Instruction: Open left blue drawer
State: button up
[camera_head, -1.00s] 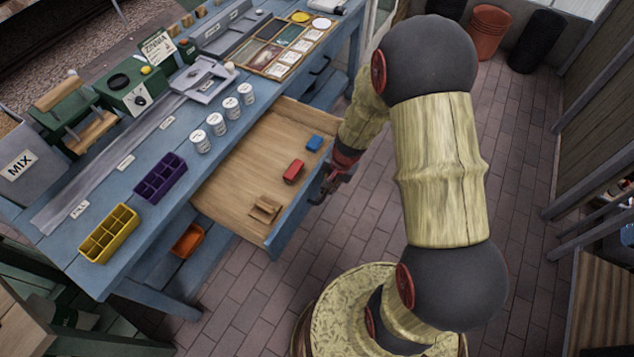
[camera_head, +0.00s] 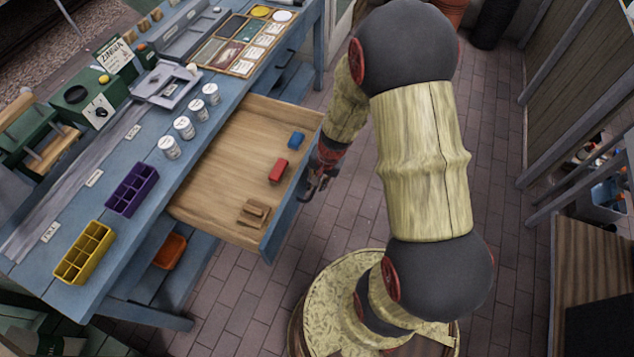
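The blue drawer (camera_head: 228,186) under the blue workbench is pulled far out, and its bare wooden inside shows. In it lie a red block (camera_head: 278,170), a smaller blue block (camera_head: 296,140) and a small wooden piece (camera_head: 253,212). My gripper (camera_head: 308,196) is at the outer side of the drawer's blue front, near its middle, where a handle would be. The handle is hidden by the gripper, and the fingers are too small and dark to tell whether they are closed on it.
On the workbench (camera_head: 45,258) stand a yellow bin (camera_head: 84,252), a purple bin (camera_head: 132,189) and several white jars. An orange tray (camera_head: 170,250) sits on the shelf below.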

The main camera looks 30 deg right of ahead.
jog(key=shift+d+r, duration=0.1)
jog(key=shift+r, duration=0.35)
notch_tip(320, 180, up, 11)
jog(key=s+d, duration=0.1)
jog(key=shift+s, duration=0.4)
jog(key=shift+d+f, duration=0.1)
jog(key=s+a+r+n+t, duration=0.1)
jog(key=s+a+r+n, duration=0.2)
jog(key=r, duration=0.5)
jog(key=s+a+r+n+t+h+p, duration=0.1)
jog(key=s+a+r+n, duration=0.3)
jog(key=r, duration=0.5)
jog(key=s+a+r+n+t, duration=0.1)
jog(key=s+a+r+n, duration=0.2)
jog(key=r, duration=0.6)
jog(key=shift+s+a+n+t, duration=0.4)
jog(key=shift+s+a, duration=0.4)
jog(key=shift+s, duration=0.05)
